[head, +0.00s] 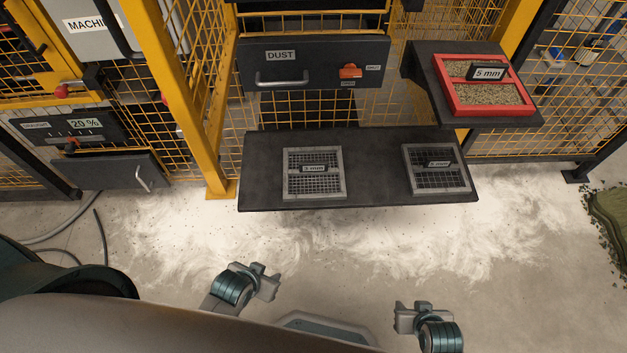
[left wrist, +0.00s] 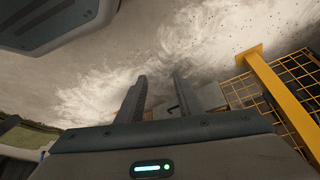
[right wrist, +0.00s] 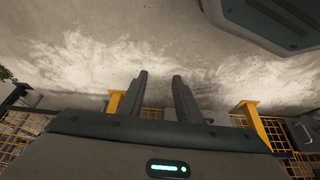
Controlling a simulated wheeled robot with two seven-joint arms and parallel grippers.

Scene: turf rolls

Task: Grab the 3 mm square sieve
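A grey square sieve (head: 314,186) with dark mesh lies flat on the left half of a low black shelf (head: 375,190); its small label appears to read 3 mm. A second grey square sieve (head: 437,184) lies near the shelf's right end; its label is too small to read surely. My left gripper (head: 266,281) is in front of and below the shelf, open and empty; its parted fingers show in the left wrist view (left wrist: 158,98). My right gripper (head: 410,318) is further right and nearer my body, also open and empty in the right wrist view (right wrist: 160,95). Neither touches a sieve.
A red sieve frame (head: 441,72) labelled 5 mm, holding grainy material, sits on a raised black ledge at right. A DUST drawer (head: 312,64) is above the shelf. A yellow post (head: 185,90) and mesh fencing stand around. The dusty floor before the shelf is clear.

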